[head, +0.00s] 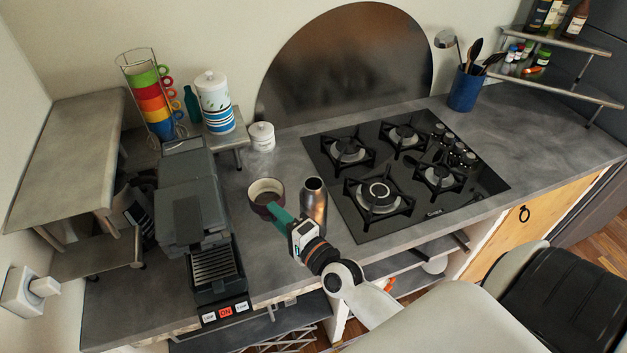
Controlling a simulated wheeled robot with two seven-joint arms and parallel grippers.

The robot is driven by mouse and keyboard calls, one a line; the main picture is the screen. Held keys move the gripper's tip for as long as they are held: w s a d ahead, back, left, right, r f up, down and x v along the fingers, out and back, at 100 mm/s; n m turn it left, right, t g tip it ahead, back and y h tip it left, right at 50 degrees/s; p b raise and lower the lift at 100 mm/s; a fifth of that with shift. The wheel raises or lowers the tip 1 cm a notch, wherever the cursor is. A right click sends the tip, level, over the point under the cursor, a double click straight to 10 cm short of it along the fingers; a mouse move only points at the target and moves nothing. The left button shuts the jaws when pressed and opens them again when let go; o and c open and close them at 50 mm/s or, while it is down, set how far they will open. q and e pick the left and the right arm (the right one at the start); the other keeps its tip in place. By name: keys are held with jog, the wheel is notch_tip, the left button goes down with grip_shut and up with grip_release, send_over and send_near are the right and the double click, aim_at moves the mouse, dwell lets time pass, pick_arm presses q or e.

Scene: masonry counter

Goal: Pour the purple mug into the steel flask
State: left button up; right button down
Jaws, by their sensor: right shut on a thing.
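The purple mug (259,206) has a pale inside and a dark purple outer wall. It looks roughly upright with its open top showing, just left of the steel flask. My right gripper (277,213) reaches in from the lower right and is shut on the mug at its near right side. Whether the mug rests on the counter or is slightly raised, I cannot tell. The steel flask (316,204) stands upright on the counter, with a small gap to the mug; my gripper is in front of its lower left. My left gripper is not in view.
A coffee machine (192,205) stands left of the mug. A black gas hob (455,200) lies right of the flask. A white lidded jar (261,137) stands behind on the grey counter (285,165). A blue utensil pot (465,90) is farther back right.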

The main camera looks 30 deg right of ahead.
aim_at(282, 200)
jog(key=shift+d+r, duration=0.1)
jog(key=d+m+b, duration=0.1)
jog(key=d+m+t+b, duration=0.1)
jog(key=b, duration=0.1)
jog(key=d+m+b, duration=0.1)
jog(key=m, duration=0.1)
jog(key=shift+s+r+t+b, duration=0.3)
jog(key=shift+r, duration=0.1)
jog(key=r, duration=0.1)
jog(key=r+m, duration=0.1)
jog(key=d+r+p, duration=0.1)
jog(key=shift+s+r+m+t+h, duration=0.25)
jog(key=shift+r+m+t+h, duration=0.05)
jog(key=shift+r+m, duration=0.1)
jog(key=shift+w+d+r, duration=0.1)
jog(key=shift+d, duration=0.15)
